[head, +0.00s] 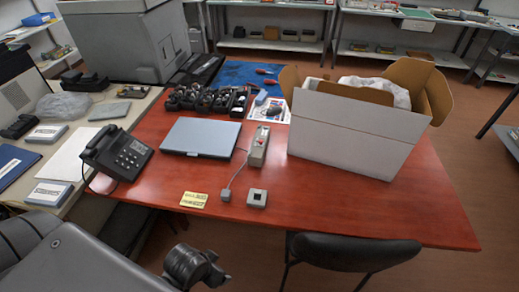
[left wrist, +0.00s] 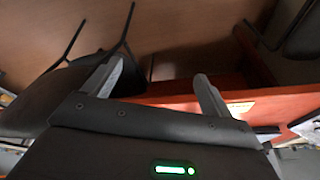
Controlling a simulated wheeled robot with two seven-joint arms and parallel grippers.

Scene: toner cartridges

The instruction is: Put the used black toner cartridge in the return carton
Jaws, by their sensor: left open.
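The return carton (head: 350,138) is a white box with open brown flaps, standing at the right of the red table (head: 330,215). Pale wrapping shows inside it. Dark cartridge-like objects lie on the pale side table: one (head: 85,82) near the printer and one (head: 20,127) at the left edge. I cannot tell which is the used black toner cartridge. My left gripper (left wrist: 158,80) is open and empty in the left wrist view, with the table edge and floor beyond it. Its fingers do not show in the head view. My right gripper is not in view.
A grey printer (head: 115,45) stands at the back left. A black phone (head: 117,152), a closed laptop (head: 201,137) and a black divided tray (head: 208,99) occupy the table's left part. A chair (head: 353,250) stands at the front edge. The table's front right is clear.

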